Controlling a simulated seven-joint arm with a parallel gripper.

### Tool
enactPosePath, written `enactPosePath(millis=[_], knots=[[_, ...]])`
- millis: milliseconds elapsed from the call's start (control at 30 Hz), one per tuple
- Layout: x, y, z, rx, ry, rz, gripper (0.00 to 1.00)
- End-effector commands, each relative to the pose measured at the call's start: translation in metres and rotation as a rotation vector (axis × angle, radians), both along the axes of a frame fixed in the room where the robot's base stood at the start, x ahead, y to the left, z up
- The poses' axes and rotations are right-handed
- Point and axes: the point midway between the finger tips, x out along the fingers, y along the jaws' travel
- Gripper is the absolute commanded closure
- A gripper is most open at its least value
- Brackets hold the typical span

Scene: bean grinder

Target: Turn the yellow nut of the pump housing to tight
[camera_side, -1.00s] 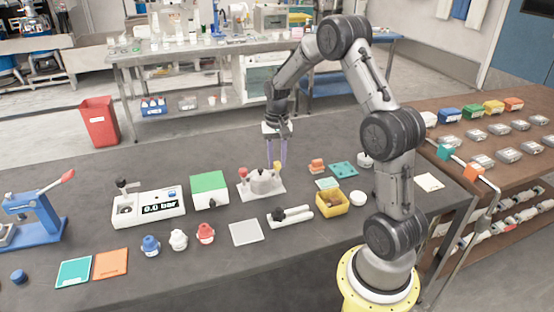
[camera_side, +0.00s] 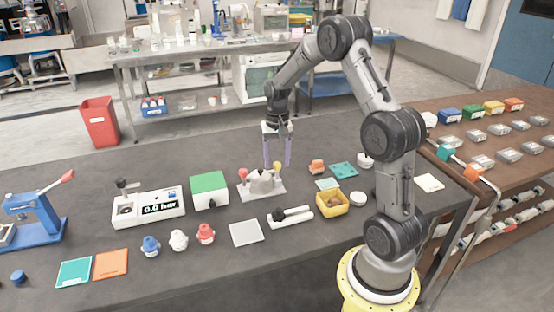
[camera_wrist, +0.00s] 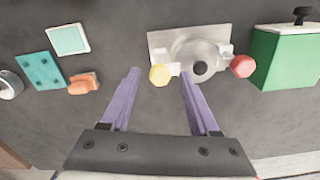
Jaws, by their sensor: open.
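The pump housing (camera_side: 262,184) is a pale grey body on a flat plate, standing on the dark bench; it also shows in the wrist view (camera_wrist: 190,48). Its yellow nut (camera_wrist: 160,75) sits on one side, and the red nut (camera_wrist: 242,66) on the other. In the side view the yellow nut (camera_side: 277,167) is just beside a finger. My gripper (camera_side: 277,164) points down at the housing. In the wrist view its two purple fingers (camera_wrist: 160,80) are spread, with the yellow nut between and beyond their tips. The fingers hold nothing.
A green-topped box (camera_side: 209,189) and a gauge unit reading 0.0 bar (camera_side: 148,207) stand left of the housing. An orange part (camera_side: 317,167), a teal plate (camera_side: 342,170) and a yellow bin (camera_side: 331,203) lie to the right. The bench behind the housing is clear.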

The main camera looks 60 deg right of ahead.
Motion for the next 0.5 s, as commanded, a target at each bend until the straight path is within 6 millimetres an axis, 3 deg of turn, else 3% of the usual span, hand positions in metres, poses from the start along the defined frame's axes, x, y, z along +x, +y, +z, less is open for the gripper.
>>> enactPosePath(millis=[267, 500], knots=[[0.001, 0.0, 0.014, -0.001, -0.002, 0.001, 0.38], [0.001, 0.0, 0.062, -0.003, -0.004, 0.0, 0.38]])
